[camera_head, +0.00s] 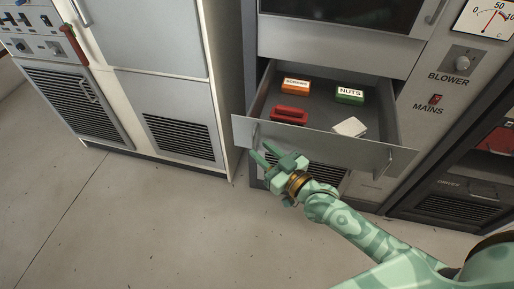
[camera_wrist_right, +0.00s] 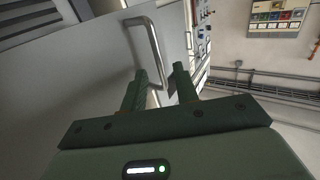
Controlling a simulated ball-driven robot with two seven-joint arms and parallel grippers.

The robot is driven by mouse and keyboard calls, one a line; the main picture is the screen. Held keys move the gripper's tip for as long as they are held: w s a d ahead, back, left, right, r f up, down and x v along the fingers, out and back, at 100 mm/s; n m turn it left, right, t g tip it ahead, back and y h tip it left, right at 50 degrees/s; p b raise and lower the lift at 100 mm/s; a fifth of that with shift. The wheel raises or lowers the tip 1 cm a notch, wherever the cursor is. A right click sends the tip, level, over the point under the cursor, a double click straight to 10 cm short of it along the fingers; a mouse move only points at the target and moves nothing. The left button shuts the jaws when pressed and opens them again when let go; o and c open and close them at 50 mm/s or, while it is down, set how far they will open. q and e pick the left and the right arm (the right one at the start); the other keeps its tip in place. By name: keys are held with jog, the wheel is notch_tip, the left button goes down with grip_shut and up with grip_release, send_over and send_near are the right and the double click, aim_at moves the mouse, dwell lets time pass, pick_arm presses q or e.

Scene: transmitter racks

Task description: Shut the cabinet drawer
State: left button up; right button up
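The cabinet drawer (camera_head: 325,146) is pulled open, and its grey front panel stands well out from the cabinet. A metal handle (camera_head: 255,135) is at the left end of the panel and another handle (camera_head: 390,159) is at the right end. My right gripper (camera_head: 262,151) is at the left end of the panel, close to the left handle. In the right wrist view its two fingers (camera_wrist_right: 162,80) are apart, with a bent metal handle (camera_wrist_right: 148,45) just beyond them. I cannot tell whether they touch it. My left gripper is not in view.
In the drawer lie an orange screws box (camera_head: 296,86), a green nuts box (camera_head: 350,95), a red item (camera_head: 289,115) and a pale block (camera_head: 350,127). A grey cabinet (camera_head: 165,75) stands left, a dark rack (camera_head: 465,190) right. The floor (camera_head: 130,220) in front is clear.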

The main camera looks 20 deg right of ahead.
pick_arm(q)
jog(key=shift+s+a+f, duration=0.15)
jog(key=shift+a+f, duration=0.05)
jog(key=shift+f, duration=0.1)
pick_arm(e)
jog(key=x, duration=0.2)
jog(key=shift+w+a, duration=0.1)
jog(key=shift+w, duration=0.2)
grip_shut()
